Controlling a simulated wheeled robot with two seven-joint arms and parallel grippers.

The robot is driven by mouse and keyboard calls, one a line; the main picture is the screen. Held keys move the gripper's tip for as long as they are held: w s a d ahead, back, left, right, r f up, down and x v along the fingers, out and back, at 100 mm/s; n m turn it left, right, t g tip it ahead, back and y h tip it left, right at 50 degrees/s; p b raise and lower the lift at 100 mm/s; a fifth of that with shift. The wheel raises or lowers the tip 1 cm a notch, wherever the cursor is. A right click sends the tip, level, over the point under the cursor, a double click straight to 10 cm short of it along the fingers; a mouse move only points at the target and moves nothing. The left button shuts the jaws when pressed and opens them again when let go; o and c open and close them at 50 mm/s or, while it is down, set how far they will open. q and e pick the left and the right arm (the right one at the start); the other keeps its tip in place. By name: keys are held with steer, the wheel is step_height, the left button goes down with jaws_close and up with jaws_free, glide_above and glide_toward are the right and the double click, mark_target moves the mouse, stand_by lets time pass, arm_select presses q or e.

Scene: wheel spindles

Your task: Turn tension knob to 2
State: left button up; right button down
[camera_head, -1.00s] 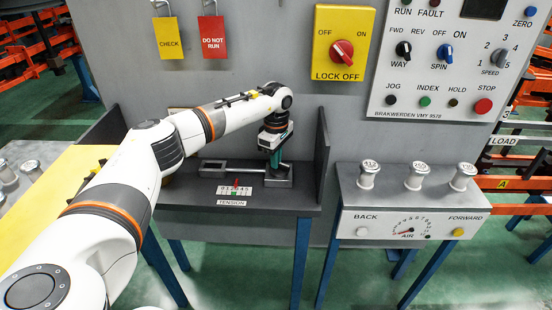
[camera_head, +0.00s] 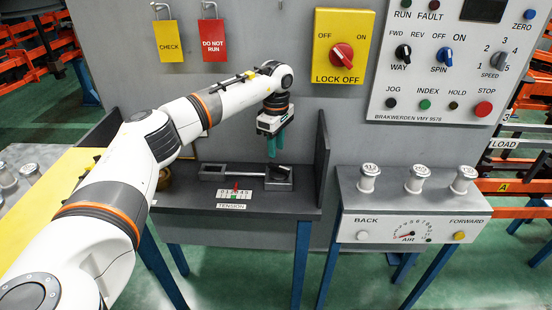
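The tension knob (camera_head: 279,173) is a dark grey piece at the right end of a grey slide mechanism on the dark shelf. Left of it, the white TENSION scale (camera_head: 245,194) has a red pointer (camera_head: 236,186) near its middle and a green mark just below. The pointer covers part of the digits, so the exact reading is too small to tell. My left gripper (camera_head: 276,156) points down just above the knob, clear of it. Its teal fingers look apart, with nothing between them. My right gripper is not in view.
A dark upright side panel (camera_head: 321,160) stands close right of the knob. Further right is a grey stand (camera_head: 400,202) with white-topped spindles and AIR controls. The grey machine wall with the yellow LOCK OFF switch (camera_head: 343,55) rises behind. A brass-coloured round part (camera_head: 164,178) sits left on the shelf.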

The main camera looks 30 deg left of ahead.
mark_target(276, 165)
arm_select(q)
step_height(276, 165, up, 6)
stand_by(0.8)
